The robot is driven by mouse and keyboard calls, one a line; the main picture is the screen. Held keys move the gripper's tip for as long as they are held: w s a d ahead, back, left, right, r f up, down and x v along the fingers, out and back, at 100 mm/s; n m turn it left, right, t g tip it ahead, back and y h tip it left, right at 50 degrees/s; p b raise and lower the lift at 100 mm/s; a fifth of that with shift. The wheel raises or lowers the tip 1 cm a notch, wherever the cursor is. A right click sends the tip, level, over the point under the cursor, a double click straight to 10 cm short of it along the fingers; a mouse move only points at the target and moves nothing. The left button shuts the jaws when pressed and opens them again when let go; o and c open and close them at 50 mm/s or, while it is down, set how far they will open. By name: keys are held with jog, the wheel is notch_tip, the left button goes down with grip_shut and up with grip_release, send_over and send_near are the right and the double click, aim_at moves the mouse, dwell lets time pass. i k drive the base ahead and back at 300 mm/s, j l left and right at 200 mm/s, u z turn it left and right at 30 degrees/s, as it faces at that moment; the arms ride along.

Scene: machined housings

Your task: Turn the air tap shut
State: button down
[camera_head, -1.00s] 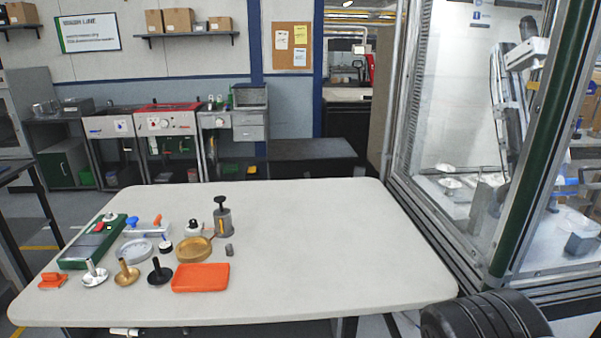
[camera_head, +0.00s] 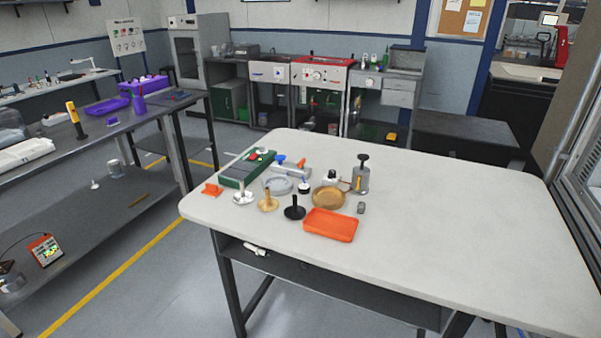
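A light grey block (camera_head: 294,172) with a blue knob (camera_head: 280,160) and an orange-red lever (camera_head: 300,163) lies among small parts on the white table. It looks most like a tap fitting, but at this size I cannot tell which handle is the air tap or how far it is turned. It lies just right of a green-sided box (camera_head: 246,170) with a red piece on top, and behind a grey round dish (camera_head: 278,186). My gripper is not in view.
The white table (camera_head: 460,220) is clear on its right side. An orange tray (camera_head: 331,225), a brass dish (camera_head: 328,197) and a grey canister (camera_head: 360,178) with a black knob stand near the block. A dark workbench (camera_head: 150,112) stands left, with open floor (camera_head: 185,275) between.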

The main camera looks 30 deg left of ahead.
aim_at(300, 164)
jog(key=i+j, duration=0.2)
jog(key=j, duration=0.15)
jog(key=i+j+u, duration=0.1)
jog(key=j, duration=0.25)
jog(key=i+j, duration=0.3)
